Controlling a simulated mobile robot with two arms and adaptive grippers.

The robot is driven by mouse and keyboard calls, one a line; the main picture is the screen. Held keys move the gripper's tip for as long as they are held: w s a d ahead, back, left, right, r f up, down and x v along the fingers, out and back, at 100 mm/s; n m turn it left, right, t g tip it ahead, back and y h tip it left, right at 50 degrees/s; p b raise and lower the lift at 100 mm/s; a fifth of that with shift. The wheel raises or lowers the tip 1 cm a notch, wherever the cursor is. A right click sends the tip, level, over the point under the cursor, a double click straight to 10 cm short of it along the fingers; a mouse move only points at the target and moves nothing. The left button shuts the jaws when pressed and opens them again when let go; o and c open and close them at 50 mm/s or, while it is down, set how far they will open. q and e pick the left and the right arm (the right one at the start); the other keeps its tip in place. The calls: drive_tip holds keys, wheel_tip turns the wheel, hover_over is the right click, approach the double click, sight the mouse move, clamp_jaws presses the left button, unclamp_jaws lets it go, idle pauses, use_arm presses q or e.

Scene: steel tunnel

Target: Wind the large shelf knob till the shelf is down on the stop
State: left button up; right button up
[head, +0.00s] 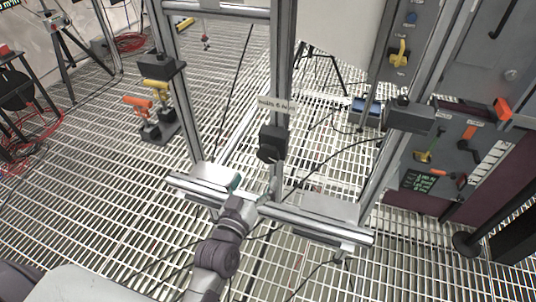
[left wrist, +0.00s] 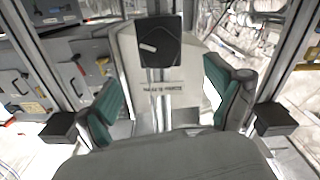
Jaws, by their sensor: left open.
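The large knob (head: 270,143) is a black block on the middle upright of the metal frame, below a small pale label (head: 275,104). In the left wrist view the knob (left wrist: 160,42) shows a dark face with a pale pointer mark, and the label looks upside down. My left gripper (head: 252,186) is below the knob in the head view. In the left wrist view its green-padded fingers (left wrist: 162,94) are spread wide and empty, with the knob beyond them, untouched. I cannot clearly tell which part is the shelf or its stop. My right gripper is not in view.
Dark blocks stick out from the side uprights at left (head: 162,68) and right (head: 410,116). A low frame rail (head: 315,222) crosses near my left gripper. Orange and yellow handles (head: 140,103) stand at left. A grey panel with levers (head: 465,145) stands at right. The floor is grating.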

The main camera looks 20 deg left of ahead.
sight(267, 156)
use_arm(q)
drive_tip(key=w, duration=0.5)
drive_tip(key=w+b, duration=0.1)
drive_tip(key=w, duration=0.4)
drive_tip(key=shift+d, duration=0.2)
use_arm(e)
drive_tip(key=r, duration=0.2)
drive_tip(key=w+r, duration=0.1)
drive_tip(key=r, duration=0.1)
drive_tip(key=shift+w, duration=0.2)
use_arm(q)
drive_tip(key=c, duration=1.1)
drive_tip(key=shift+c, duration=0.2)
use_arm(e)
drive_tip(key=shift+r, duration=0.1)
use_arm(q)
drive_tip(key=n+p, duration=0.2)
drive_tip(key=n, duration=0.1)
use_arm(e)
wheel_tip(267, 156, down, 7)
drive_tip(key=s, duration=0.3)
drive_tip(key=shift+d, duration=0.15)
use_arm(q)
drive_tip(key=o, duration=1.1)
drive_tip(key=shift+o, duration=0.2)
drive_tip(key=shift+s, duration=0.15)
